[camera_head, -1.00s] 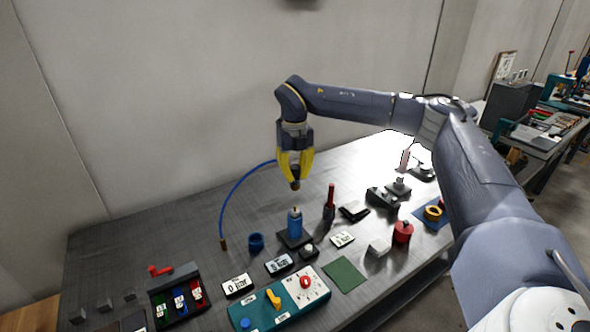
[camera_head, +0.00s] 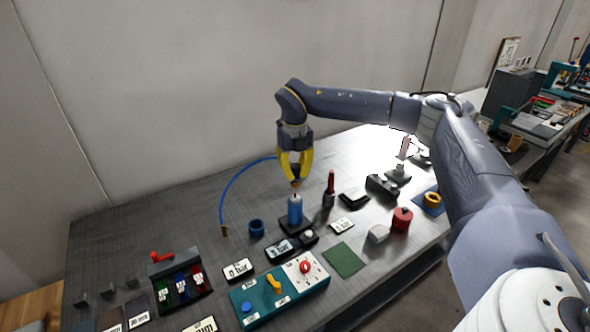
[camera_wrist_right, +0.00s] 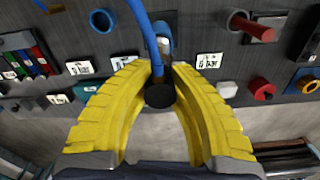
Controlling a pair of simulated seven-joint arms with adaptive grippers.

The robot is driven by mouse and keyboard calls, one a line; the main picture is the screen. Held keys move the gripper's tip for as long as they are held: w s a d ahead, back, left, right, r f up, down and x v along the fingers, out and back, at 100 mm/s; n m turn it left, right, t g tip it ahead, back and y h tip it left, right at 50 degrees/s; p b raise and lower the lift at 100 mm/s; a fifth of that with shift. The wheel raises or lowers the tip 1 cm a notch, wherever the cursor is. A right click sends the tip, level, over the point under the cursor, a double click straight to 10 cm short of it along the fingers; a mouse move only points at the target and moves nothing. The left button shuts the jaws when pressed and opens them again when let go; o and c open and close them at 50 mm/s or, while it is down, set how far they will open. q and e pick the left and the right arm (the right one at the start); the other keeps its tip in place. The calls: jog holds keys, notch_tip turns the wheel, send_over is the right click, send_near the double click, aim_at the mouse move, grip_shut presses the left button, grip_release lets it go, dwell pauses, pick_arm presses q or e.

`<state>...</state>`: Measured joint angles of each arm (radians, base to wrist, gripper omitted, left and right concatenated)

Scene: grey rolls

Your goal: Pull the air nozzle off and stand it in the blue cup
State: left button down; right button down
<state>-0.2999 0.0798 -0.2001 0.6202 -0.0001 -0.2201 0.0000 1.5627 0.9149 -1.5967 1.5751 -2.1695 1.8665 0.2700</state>
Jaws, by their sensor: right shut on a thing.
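My right gripper (camera_head: 295,167), with yellow fingers, is shut on a dark fitting (camera_head: 295,183) that I take to be the air nozzle. In the right wrist view this fitting (camera_wrist_right: 160,95) is a dark round piece between the fingers (camera_wrist_right: 160,97), with the blue hose (camera_wrist_right: 145,30) running to it. The hose (camera_head: 237,180) arcs left, down to a brass end near the table. A blue cylinder (camera_head: 295,211) on a black base stands directly below the gripper, a small gap beneath the fitting. The blue cup (camera_head: 256,228) stands left of it. My left gripper is not in view.
A red-handled tool (camera_head: 330,185) stands right of the blue cylinder. A teal control box (camera_head: 262,312), pressure labels (camera_head: 238,270) and a rack of coloured bins (camera_head: 180,285) lie in front. A red canister (camera_head: 402,219) stands right. The table behind the cup is mostly clear.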

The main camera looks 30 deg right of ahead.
dwell(0.3)
jog(key=w+a+f+n, duration=0.2)
jog(key=a+f+n, duration=0.1)
jog(key=a, duration=0.3)
jog(key=w+a+f+n, duration=0.2)
jog(key=a+f+n, duration=0.1)
jog(key=a, duration=0.4)
jog(key=shift+f, duration=0.4)
jog(key=shift+w, duration=0.1)
jog(key=shift+f, duration=0.15)
jog(key=shift+f, duration=2.75)
jog(key=shift+f, duration=2.05)
jog(key=c, duration=1.3)
grip_release()
